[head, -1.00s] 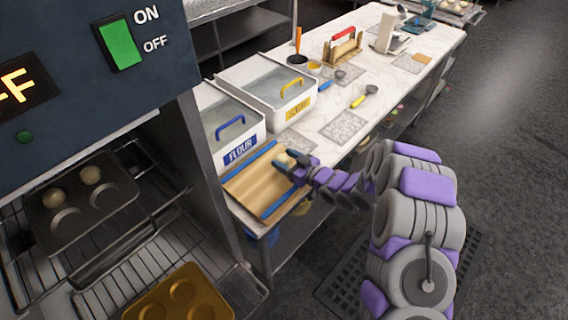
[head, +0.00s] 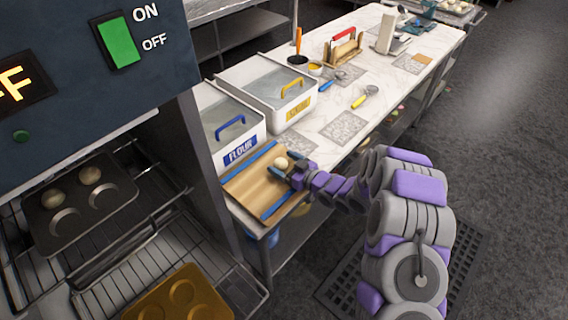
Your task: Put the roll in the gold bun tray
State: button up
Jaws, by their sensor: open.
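A small pale roll (head: 281,163) lies on the wooden board with blue edges (head: 252,188) at the near end of the counter. My gripper (head: 285,172) is open at the roll's right side, with its fingers pointing at it. I cannot tell whether they touch the roll. The gold bun tray (head: 205,289) is at the bottom of the view on the lower left, partly cut off by the frame edge. Its visible cups look empty.
A dark bun tray (head: 80,205) with two rolls sits on the oven rack at left. The oven's side wall (head: 205,165) stands between the racks and the counter. White flour (head: 232,135) and sugar (head: 275,92) bins stand behind the board. Utensils lie farther along the marble counter (head: 385,72).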

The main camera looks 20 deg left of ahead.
jog(key=shift+d, duration=0.2)
jog(key=p+v, duration=0.2)
jog(key=v, duration=1.5)
jog(key=shift+p, duration=0.35)
jog(key=shift+d, duration=0.1)
